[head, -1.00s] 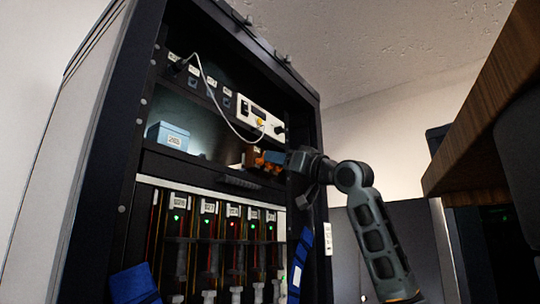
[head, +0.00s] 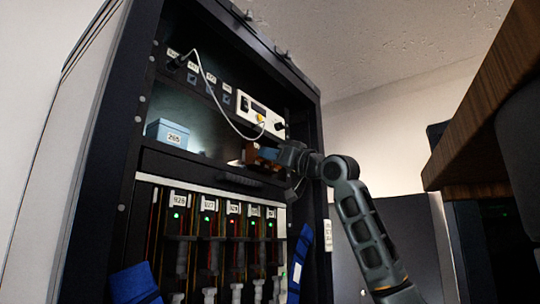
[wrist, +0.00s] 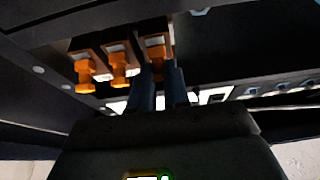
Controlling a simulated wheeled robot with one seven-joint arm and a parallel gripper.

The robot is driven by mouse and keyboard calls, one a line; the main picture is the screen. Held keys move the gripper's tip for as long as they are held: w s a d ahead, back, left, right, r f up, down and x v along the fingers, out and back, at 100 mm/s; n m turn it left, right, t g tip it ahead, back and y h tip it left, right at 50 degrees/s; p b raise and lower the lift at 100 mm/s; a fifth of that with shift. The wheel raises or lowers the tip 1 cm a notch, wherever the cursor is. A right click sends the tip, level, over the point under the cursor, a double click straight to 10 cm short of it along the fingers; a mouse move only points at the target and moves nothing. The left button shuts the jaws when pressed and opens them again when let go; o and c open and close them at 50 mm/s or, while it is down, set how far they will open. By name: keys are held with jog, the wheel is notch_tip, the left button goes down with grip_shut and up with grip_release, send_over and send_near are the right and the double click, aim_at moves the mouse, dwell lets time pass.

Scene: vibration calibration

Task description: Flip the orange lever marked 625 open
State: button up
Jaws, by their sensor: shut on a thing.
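Several orange levers sit in a row on dark panels in the wrist view: a left one (wrist: 85,75), a middle one (wrist: 120,68) and a right one (wrist: 156,42). My gripper (wrist: 162,72) reaches up to the right lever, with its two dark fingers around the lower part of it; the fingers hide that part. In the head view my gripper (head: 272,153) is inside the cabinet's shelf opening, at a brown-orange block (head: 256,153). The number 625 is not readable on any lever.
A dark cabinet frame (head: 130,170) surrounds the shelf. A blue box (head: 167,133) stands on the shelf's left. A white device (head: 262,115) with a cable is above. Modules with small lights (head: 209,205) are below. A wooden tabletop (head: 480,110) is at right.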

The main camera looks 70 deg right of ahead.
jog(key=shift+f, duration=0.1)
grip_shut()
jog(key=t+b, duration=0.1)
jog(key=t+h+b, duration=0.1)
jog(key=b, duration=0.1)
jog(key=shift+f+t, duration=0.4)
jog(key=o, duration=0.8)
grip_release()
jog(key=shift+c, duration=0.2)
jog(key=shift+f, duration=0.1)
